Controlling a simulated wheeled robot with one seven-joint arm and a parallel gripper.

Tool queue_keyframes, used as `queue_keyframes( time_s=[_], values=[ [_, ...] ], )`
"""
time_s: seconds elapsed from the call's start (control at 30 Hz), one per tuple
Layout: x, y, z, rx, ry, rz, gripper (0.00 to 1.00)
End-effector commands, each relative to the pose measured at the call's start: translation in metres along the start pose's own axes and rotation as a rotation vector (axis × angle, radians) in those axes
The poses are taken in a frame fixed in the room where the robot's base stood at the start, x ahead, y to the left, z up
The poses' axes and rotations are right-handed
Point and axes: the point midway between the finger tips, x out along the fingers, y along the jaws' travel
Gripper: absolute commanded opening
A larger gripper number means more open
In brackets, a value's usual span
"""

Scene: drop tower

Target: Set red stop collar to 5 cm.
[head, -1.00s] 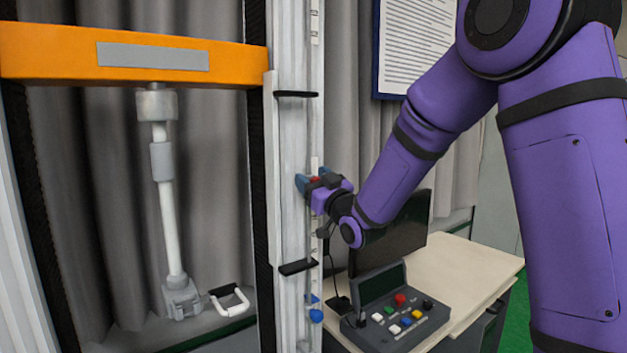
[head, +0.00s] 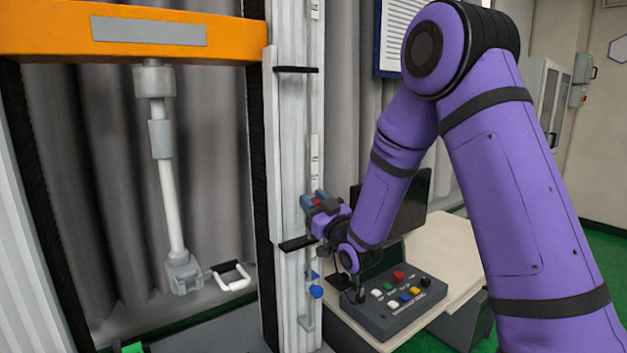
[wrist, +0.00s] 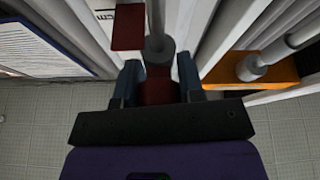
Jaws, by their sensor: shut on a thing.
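The red stop collar (head: 316,202) is on the thin vertical rod (head: 308,110) along the pale column. My gripper (head: 314,200) is shut on the collar, with its blue fingers on either side of it. In the wrist view the red collar (wrist: 158,88) sits between the two blue fingertips (wrist: 158,82), and a red plate (wrist: 128,25) shows beyond it. Part of a scale marked "cm" (wrist: 103,17) shows there. A blue collar with a round knob (head: 316,291) is lower on the rod. The exact scale reading at the collar cannot be read.
A black bracket (head: 296,244) is just below my gripper, another (head: 296,69) far above. An orange crossbeam (head: 50,33) is at left, with a white-handled part (head: 232,277) below. A control box with coloured buttons (head: 400,300) stands on the desk (head: 455,255).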

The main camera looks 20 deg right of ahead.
Motion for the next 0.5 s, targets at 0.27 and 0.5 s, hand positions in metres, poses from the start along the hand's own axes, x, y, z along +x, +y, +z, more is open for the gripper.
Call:
queue_keyframes(
  time_s=[0.27,0.5],
  values=[
    [-0.014,-0.005,0.034,-0.001,-0.004,0.002,0.00],
    [-0.015,-0.005,0.035,-0.001,-0.001,0.003,0.00]
  ],
)
